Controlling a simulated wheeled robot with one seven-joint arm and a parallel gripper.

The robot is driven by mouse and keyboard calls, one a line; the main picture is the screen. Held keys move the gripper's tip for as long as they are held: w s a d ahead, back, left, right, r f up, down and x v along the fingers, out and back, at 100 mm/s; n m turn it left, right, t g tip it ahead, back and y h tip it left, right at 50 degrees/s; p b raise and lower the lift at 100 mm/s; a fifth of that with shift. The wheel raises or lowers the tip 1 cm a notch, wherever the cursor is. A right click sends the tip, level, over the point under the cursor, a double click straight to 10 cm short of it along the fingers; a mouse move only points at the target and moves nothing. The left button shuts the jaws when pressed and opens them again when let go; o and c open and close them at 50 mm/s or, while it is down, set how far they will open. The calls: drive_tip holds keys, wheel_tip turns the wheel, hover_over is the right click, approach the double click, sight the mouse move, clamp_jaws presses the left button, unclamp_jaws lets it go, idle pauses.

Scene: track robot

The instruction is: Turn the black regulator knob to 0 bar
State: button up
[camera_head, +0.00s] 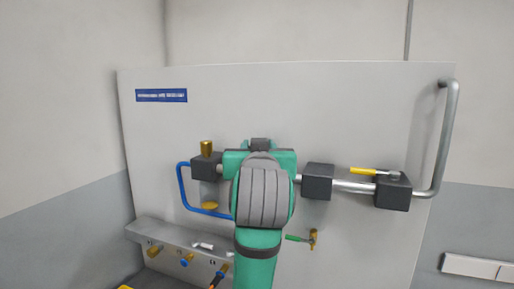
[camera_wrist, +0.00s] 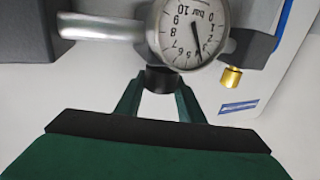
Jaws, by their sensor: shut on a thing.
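In the wrist view the black regulator knob (camera_wrist: 160,82) sits just below the round pressure gauge (camera_wrist: 190,30). My gripper (camera_wrist: 158,88) is shut on it, with green fingers against both sides. The gauge has a white face marked in bar from 0 to 10 and looks upside down here. Its dark needle points to the lower part of the dial, past the 5 on the way to the low numbers; the exact value is hard to read. In the head view my green arm hides the knob, the gauge and my fingertips.
A grey panel carries a pipe with dark blocks (camera_head: 317,181), a yellow-handled valve (camera_head: 371,171), a green-handled valve (camera_head: 300,239), a blue hose (camera_head: 183,190) and a brass fitting (camera_head: 206,148). A ledge (camera_head: 160,236) with several fittings is at lower left.

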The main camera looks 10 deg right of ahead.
drive_tip(key=n+y, duration=0.2)
drive_tip(key=y, duration=0.1)
drive_tip(key=n+y, duration=0.2)
drive_tip(key=y, duration=0.2)
drive_tip(key=shift+d+n, duration=0.15)
drive_tip(key=shift+n, duration=0.15)
drive_tip(key=n+g+y, duration=0.1)
drive_tip(key=n+y, duration=0.1)
drive_tip(key=y, duration=0.1)
drive_tip(key=n+g+y, duration=0.1)
drive_tip(key=n+y, duration=0.1)
drive_tip(key=y, duration=0.1)
drive_tip(key=shift+g+y, duration=0.3)
drive_tip(key=shift+y, duration=0.1)
drive_tip(key=o, duration=1)
drive_tip(key=shift+o, duration=0.2)
drive_tip(key=shift+n, duration=0.3)
drive_tip(key=v, duration=1)
drive_tip(key=shift+s, duration=0.3)
